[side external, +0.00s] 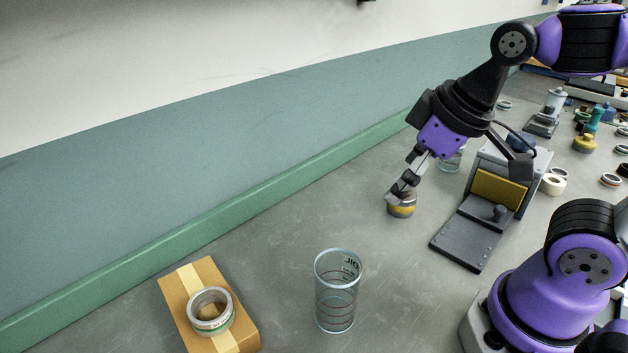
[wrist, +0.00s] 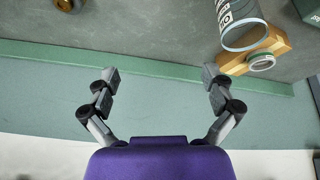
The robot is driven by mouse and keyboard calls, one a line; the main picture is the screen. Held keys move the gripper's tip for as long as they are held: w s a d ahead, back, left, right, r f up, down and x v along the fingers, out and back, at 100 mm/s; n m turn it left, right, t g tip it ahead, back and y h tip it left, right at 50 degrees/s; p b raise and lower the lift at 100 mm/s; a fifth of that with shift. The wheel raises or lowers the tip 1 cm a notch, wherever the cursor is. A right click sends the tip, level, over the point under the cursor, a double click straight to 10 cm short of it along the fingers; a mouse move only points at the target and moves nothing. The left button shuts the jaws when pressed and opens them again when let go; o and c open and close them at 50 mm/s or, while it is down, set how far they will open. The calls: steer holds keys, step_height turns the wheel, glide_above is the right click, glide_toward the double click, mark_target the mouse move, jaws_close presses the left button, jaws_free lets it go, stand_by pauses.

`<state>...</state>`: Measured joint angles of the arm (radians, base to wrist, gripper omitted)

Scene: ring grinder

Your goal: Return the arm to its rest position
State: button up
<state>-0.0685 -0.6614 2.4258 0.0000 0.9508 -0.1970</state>
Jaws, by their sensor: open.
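My gripper (side external: 398,190) hangs over the bench in the side external view, fingers angled down and left. In the wrist view my gripper (wrist: 158,76) has its two fingers wide apart with nothing between them. A small round yellow-and-grey piece (side external: 402,207) shows just below the fingertips in the side view; whether they touch it is hard to tell there. A round brownish piece (wrist: 70,3) is cut off at the top left of the wrist view, clear of the fingers.
A clear cup (side external: 336,290), also in the wrist view (wrist: 238,25), stands near a cardboard box (side external: 245,335) with a tape roll (side external: 211,311) on it. A grey fixture (side external: 472,240) with a yellow pad stands right of my gripper. A green ledge (side external: 250,210) runs along the wall. Several small parts crowd the far right.

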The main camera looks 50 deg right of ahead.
steer(key=m, duration=0.1)
steer(key=d+m, duration=0.1)
steer(key=m, duration=0.1)
steer(key=shift+s+d+f+t, duration=0.1)
steer(key=shift+s+d+t, duration=0.15)
steer(key=shift+t, duration=0.15)
stand_by(0.9)
